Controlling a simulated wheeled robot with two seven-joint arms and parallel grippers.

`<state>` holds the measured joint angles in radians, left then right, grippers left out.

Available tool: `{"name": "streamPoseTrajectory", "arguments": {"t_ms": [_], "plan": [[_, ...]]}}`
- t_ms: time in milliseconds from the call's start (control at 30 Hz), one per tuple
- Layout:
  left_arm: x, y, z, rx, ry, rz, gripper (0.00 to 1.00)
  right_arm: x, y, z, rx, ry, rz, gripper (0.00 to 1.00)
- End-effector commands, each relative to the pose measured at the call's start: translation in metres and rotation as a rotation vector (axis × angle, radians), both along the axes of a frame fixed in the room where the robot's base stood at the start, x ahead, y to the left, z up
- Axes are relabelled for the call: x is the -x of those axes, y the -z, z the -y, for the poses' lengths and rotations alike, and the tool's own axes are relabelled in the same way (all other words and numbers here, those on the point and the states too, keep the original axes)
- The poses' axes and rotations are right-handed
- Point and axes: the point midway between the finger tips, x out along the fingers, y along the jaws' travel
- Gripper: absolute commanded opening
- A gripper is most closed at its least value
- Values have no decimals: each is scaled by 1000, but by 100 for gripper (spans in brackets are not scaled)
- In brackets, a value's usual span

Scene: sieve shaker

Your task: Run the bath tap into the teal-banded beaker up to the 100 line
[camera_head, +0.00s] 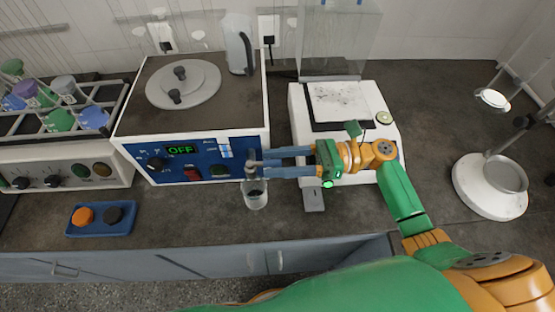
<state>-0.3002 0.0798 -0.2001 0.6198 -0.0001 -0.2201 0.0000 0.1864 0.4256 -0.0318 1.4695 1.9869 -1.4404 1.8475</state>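The bath (135,135) is a white box with a blue front panel, a display reading OFF, and a round lid on its dark top. Its small metal tap (251,171) sticks out at the panel's lower right. A clear beaker (256,197) stands upright on the bench under the tap. Its band colour, marks and any water level are too small to read. My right gripper (264,163) reaches in from the right, its two blue-grey fingers apart at the tap, above the beaker. Contact with the tap is unclear. My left gripper is out of view.
A white instrument (296,104) stands right of the bath, under my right arm. A rack of coloured-cap bottles (95,110) stands at left. A blue tray (128,216) holds an orange and a black piece. A white stand (477,195) is at right. The front bench strip is mostly clear.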

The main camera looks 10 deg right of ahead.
Motion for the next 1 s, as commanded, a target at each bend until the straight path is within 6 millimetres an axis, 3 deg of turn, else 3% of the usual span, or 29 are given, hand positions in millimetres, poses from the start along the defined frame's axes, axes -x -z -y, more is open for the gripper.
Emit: {"name": "streamPoseTrajectory", "arguments": {"t_ms": [233, 500, 600, 1000], "plan": [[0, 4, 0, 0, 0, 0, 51, 1, 3, 6, 2, 1, -1, 51], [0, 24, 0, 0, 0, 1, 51, 8, 5, 59, 4, 2, -3, 51], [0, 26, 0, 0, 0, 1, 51, 9, 3, 68, 2, 2, -1, 51], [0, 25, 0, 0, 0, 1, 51, 10, 0, 70, 1, 0, -1, 51]]}}
